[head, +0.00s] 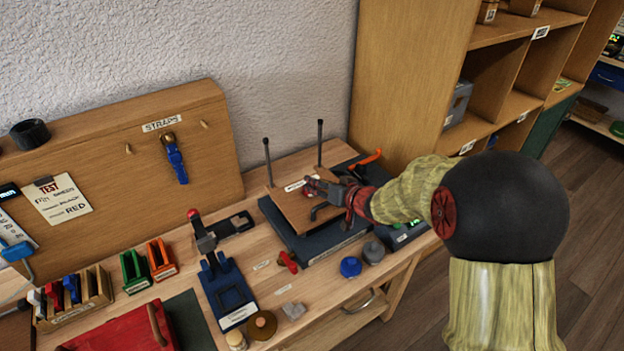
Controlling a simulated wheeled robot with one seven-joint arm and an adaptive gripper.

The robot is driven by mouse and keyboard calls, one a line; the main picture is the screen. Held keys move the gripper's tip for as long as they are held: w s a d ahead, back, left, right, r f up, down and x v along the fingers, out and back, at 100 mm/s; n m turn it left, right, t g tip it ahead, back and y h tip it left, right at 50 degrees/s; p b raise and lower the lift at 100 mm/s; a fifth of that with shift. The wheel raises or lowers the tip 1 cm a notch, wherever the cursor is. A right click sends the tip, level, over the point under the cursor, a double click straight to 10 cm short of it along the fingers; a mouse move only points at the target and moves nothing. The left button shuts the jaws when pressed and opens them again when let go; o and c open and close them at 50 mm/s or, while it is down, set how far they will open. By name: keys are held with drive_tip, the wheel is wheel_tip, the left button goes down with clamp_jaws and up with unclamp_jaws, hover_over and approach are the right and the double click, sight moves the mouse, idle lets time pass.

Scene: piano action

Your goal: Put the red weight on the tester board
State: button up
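The tester board (290,209) is a wooden plate with a white label, on a dark base with two upright dark rods. My gripper (312,197) is over the right part of this board, reaching in from the right. The finger gap is too small and dark to read.
A blue weight (350,266) and a grey weight (373,252) stand in front of the base. A blue fixture (228,290) stands further left. A tall wooden shelf (408,80) rises behind my arm.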

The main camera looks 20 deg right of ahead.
drive_tip(key=p+v, duration=0.2)
drive_tip(key=v, duration=0.5)
drive_tip(key=shift+w, duration=0.1)
drive_tip(key=shift+d+r, duration=0.15)
drive_tip(key=shift+r, duration=0.1)
drive_tip(key=s+d+r+m+g+h, duration=0.1)
drive_tip(key=s+d+r+h, duration=0.1)
drive_tip(key=s+r+h, duration=0.3)
drive_tip(key=s+d+r+g+h, duration=0.1)
drive_tip(key=s+d+r+h, duration=0.15)
drive_tip(key=s+r, duration=0.4)
drive_tip(key=s+a+g+y, duration=0.1)
drive_tip(key=s+a, duration=0.3)
drive_tip(key=s, duration=0.6)
drive_tip(key=s+a+n+g+y, duration=0.1)
drive_tip(key=s+a+g+y, duration=0.1)
drive_tip(key=s, duration=0.8)
drive_tip(key=a+g, duration=0.1)
drive_tip(key=a, duration=0.1)
drive_tip(key=shift+a+r+n+g, duration=0.3)
drive_tip(key=shift+a+r, duration=0.1)
